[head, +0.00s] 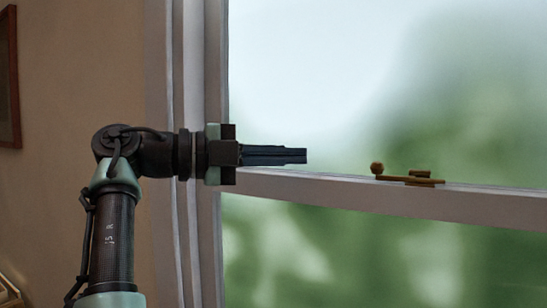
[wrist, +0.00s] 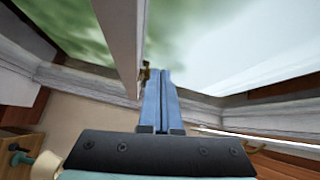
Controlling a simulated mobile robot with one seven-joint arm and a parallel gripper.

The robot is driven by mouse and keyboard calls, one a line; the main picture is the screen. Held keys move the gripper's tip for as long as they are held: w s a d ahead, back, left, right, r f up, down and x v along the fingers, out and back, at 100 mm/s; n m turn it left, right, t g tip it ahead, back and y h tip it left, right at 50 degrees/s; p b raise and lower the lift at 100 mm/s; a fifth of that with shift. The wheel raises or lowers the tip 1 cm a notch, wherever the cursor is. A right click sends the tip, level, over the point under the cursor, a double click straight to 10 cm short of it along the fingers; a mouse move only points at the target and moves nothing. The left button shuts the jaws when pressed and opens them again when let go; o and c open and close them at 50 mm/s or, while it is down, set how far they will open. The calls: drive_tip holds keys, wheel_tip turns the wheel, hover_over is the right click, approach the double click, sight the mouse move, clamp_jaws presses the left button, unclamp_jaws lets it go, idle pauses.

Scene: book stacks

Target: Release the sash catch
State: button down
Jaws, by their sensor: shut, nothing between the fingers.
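The sash catch (head: 408,178) is a small brass fitting on top of the window's white meeting rail (head: 450,205). Its lever lies along the rail, with a round knob (head: 377,168) at the left end. My gripper (head: 305,156) is shut and empty. In the head view it points right, just above the rail, with a clear gap between its fingertips and the knob. In the wrist view my gripper (wrist: 165,72) points toward the catch (wrist: 146,72), which shows small and partly hidden just left of the fingertips.
The white window frame (head: 212,110) stands upright behind my wrist, with glass above and below the rail. A dark picture frame (head: 9,75) hangs on the beige wall at far left. The space above the rail around the catch looks clear.

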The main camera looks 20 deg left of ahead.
drive_tip(key=shift+s+a+r, duration=0.1)
drive_tip(key=shift+s+a, duration=0.05)
drive_tip(key=shift+a, duration=1.05)
drive_tip(key=shift+d, duration=0.1)
